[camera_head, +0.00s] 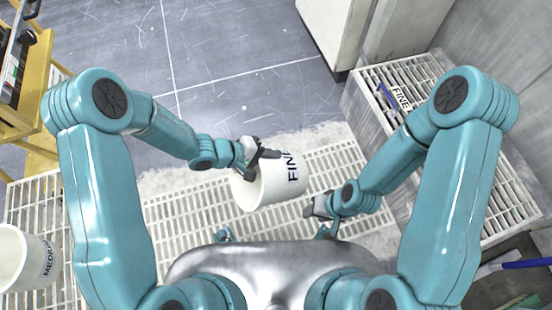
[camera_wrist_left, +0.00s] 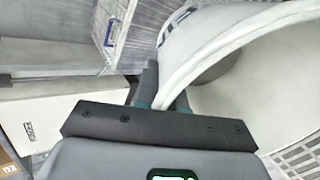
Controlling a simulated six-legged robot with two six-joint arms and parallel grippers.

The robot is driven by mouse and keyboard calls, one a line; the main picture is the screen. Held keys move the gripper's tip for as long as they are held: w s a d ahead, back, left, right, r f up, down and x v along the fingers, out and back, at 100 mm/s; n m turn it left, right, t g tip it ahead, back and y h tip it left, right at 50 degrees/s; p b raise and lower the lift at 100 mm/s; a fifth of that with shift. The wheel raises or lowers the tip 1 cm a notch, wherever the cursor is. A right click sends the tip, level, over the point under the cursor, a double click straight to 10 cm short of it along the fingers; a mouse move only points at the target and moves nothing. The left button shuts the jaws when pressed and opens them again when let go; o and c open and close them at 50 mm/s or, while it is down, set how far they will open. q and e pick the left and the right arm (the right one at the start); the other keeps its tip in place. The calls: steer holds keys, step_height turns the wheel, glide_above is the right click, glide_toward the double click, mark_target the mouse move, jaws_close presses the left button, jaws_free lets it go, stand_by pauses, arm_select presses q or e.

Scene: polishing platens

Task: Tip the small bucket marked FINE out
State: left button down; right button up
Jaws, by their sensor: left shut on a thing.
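The small white bucket marked FINE (camera_head: 285,186) is in the middle of the head view, tilted over on its side with its mouth toward the left. Its dark lettering runs up its right side. My left gripper (camera_head: 262,154) is shut on the bucket's upper rim. In the left wrist view the bucket's rim (camera_wrist_left: 200,62) passes into the jaws, with the pale inside of the bucket to the right. No contents show in the visible part. My right gripper (camera_head: 318,206) is beside the bucket's lower right end; its jaw opening is too small to make out.
A white bucket marked MEDIUM (camera_head: 22,262) stands at the left on slatted grating. A grated box labelled FINE (camera_head: 365,122) stands at the right with a blue tool on it. A yellow cart (camera_head: 40,105) is at the upper left. Grey floor (camera_head: 220,60) lies open beyond the bucket.

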arm_select(q)
steer(key=f+h+b, duration=0.1)
steer(key=b, duration=0.1)
steer(key=a+f+b, duration=0.1)
steer(key=b, duration=0.1)
steer(key=shift+s+a+h, duration=0.2)
steer(key=shift+a+h, duration=0.1)
steer(key=shift+h, duration=0.1)
steer(key=a+h+b, duration=0.1)
steer(key=a, duration=0.1)
steer(key=s+a+t+h, duration=0.1)
steer(key=h, duration=0.1)
steer(key=shift+a+r+b, duration=0.15)
steer(key=shift+a+b, duration=0.2)
steer(key=shift+b, duration=0.05)
stand_by(1.2)
step_height(320, 180, up, 8)
steer(key=g+y+p, duration=0.4)
steer(key=y+p, duration=1.2)
steer(key=shift+p, duration=0.3)
